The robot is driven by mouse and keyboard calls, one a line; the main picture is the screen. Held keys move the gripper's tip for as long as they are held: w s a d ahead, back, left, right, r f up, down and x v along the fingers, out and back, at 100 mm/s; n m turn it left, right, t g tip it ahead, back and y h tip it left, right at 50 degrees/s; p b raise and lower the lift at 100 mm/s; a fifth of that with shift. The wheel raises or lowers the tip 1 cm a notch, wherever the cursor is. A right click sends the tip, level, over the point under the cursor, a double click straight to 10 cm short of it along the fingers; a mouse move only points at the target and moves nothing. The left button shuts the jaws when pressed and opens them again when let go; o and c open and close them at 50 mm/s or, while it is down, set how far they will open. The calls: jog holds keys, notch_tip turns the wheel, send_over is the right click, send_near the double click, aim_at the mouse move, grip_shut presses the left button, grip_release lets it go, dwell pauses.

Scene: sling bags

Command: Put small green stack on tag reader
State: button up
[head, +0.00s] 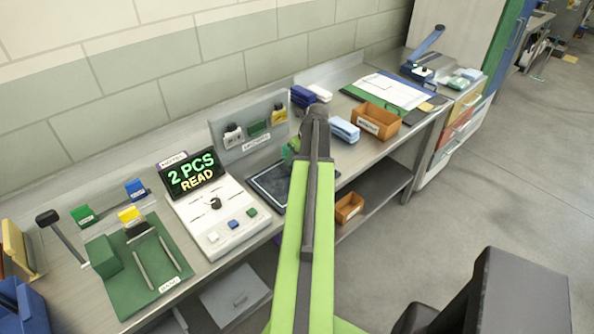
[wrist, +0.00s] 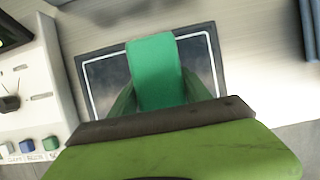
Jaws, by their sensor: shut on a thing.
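The small green stack (wrist: 153,62) is between the fingers of my gripper (wrist: 158,98), which is shut on it. In the head view only a sliver of the green stack (head: 288,152) shows beside my arm. The tag reader, a dark flat pad with a white outline (wrist: 101,75), lies under the stack in the wrist view. In the head view the pad (head: 266,187) is partly hidden by my arm. I cannot tell whether the stack touches the pad or hangs just above it.
A white console (head: 218,213) with a display (head: 192,176) reading "2 PCS READ" stands left of the pad. A green mat (head: 140,278) with a lever press is further left. A labelled rack (head: 250,127) stands behind. A blue bundle (head: 344,129) and orange bin (head: 376,121) are to the right.

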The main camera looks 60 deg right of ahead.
notch_tip(320, 180, down, 4)
jog(key=b, duration=0.4)
jog(key=shift+f, duration=0.2)
jog(key=shift+r, duration=0.25)
jog(key=shift+f, duration=0.25)
jog(key=o, duration=1.5)
jog(key=shift+r, duration=0.1)
jog(key=shift+o, duration=0.2)
jog(key=p+v, duration=0.5)
jog(key=v, duration=0.1)
jog(key=p+v, duration=0.5)
jog(key=shift+w+r+p, duration=0.1)
jog(key=shift+r+p, duration=0.3)
jog(key=shift+r, duration=0.05)
jog(key=shift+s+a+r+p, duration=0.1)
jog(key=shift+s+r+p, duration=0.15)
jog(key=shift+r+p, duration=0.05)
jog(key=shift+f, duration=0.1)
